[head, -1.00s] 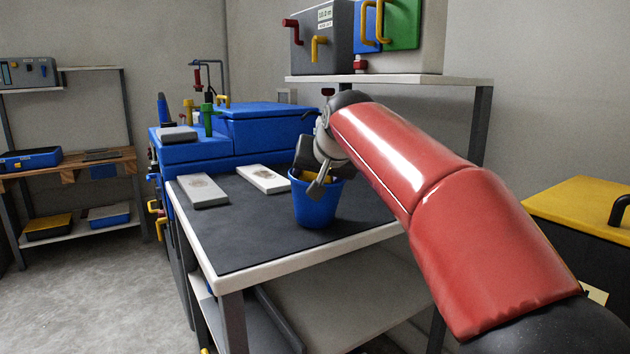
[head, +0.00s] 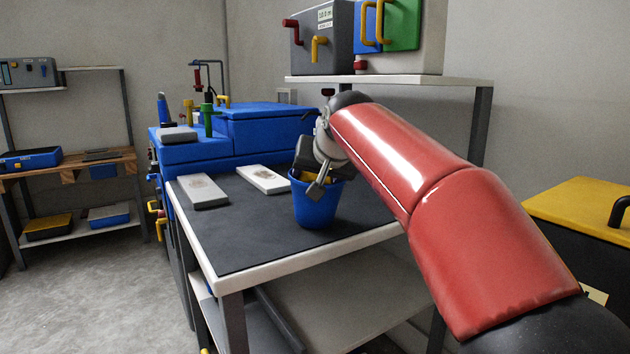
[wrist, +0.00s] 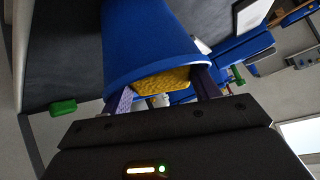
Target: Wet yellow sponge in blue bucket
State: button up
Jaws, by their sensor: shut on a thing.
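The blue bucket (head: 316,208) stands upright on the dark top of the workbench (head: 262,231); it also fills the upper middle of the wrist view (wrist: 150,38). The yellow sponge (wrist: 161,82) shows at the bucket's mouth in the wrist view, between the fingers. A little yellow shows inside the bucket's rim in the head view. My gripper (head: 318,180) points down at the bucket's mouth and is shut on the sponge. In the wrist view its fingers (wrist: 160,95) reach in at the rim. The sponge's lower part and the bucket's inside are hidden.
Two pale slabs with darker patches, a left one (head: 204,192) and a right one (head: 263,180), lie left of the bucket. A blue cabinet (head: 262,130) stands behind. A shelf (head: 400,79) with boxes is above. The bench's front area is clear.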

jog(key=shift+w+a+r+p, duration=0.15)
jog(key=shift+r+p, duration=0.2)
jog(key=shift+p, duration=0.35)
jog(key=shift+w+a+r+p, duration=0.1)
jog(key=shift+r+p, duration=0.25)
jog(key=shift+p, duration=0.35)
notch_tip(320, 180, up, 7)
jog(key=p, duration=0.6)
jog(key=shift+d+f, duration=0.15)
jog(key=shift+f, duration=0.05)
dwell(0.7)
notch_tip(320, 180, up, 4)
jog(key=shift+f+p, duration=0.1)
jog(key=shift+p, duration=0.9)
jog(key=shift+s, duration=0.15)
